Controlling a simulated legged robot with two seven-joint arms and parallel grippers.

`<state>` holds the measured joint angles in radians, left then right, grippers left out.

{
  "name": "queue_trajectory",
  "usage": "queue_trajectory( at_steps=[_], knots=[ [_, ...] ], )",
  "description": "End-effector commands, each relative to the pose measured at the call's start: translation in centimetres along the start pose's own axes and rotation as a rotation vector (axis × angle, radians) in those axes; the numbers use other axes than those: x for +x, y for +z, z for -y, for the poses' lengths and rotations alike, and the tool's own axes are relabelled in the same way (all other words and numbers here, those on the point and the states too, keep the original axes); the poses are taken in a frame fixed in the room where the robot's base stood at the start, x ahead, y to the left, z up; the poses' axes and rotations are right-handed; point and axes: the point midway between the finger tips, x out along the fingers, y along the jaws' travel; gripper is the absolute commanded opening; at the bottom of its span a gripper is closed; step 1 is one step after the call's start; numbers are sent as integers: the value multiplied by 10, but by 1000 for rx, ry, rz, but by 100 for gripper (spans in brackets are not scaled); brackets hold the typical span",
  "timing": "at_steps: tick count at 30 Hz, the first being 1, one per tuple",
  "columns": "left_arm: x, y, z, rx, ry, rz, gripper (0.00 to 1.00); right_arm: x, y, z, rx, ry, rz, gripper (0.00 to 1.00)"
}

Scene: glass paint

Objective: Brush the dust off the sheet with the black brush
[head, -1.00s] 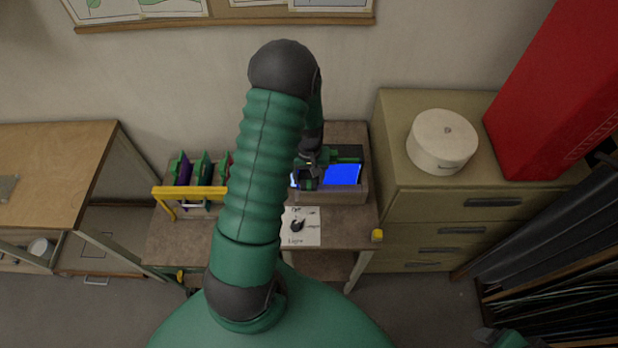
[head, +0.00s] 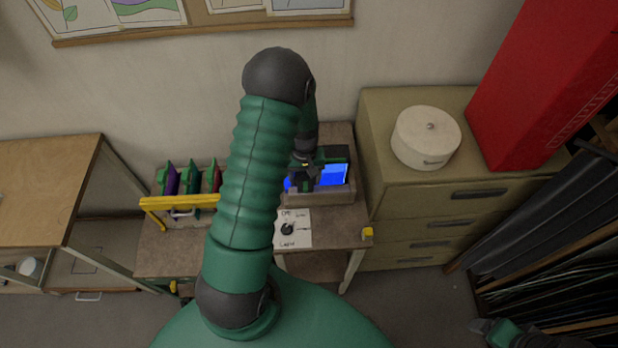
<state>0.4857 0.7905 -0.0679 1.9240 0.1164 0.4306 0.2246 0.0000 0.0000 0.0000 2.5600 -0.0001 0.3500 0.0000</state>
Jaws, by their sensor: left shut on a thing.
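The bright blue sheet (head: 335,177) lies in a shallow box (head: 325,198) on the small bench, right of centre. My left arm reaches down over it, and my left gripper (head: 303,182) is at the sheet's left part. The gripper is shut on a dark thing, apparently the black brush, which I cannot separate clearly from the dark fingers. The gripper hides part of the sheet. Any dust is too small to see. Part of my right gripper (head: 482,326) shows low at the right, away from the bench; its jaws are unclear.
A rack with coloured upright panes (head: 190,182) and a yellow bar (head: 183,203) stands left of my arm. A card with a dark knob (head: 292,228) is at the bench front. Drawers (head: 420,215) with a round white box (head: 427,137) stand to the right, beside a red case (head: 545,85).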

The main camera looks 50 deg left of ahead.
Motion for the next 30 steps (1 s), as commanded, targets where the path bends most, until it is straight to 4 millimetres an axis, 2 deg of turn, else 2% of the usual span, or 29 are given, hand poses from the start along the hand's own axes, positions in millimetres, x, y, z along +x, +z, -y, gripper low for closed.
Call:
queue_trajectory(
  at_steps=[6, 16, 30],
  knots=[
    [0, -3, 24, -4, -1, -3, 11, 0, 0, 0, 0, 0, 0, 81],
    [-1, -2, 25, -2, -1, -5, 11, -1, 0, 0, 0, 0, 0, 81],
    [-1, 53, 25, 0, -1, -1, 11, -9, -2, 0, 0, 0, 0, 81]
  ],
)
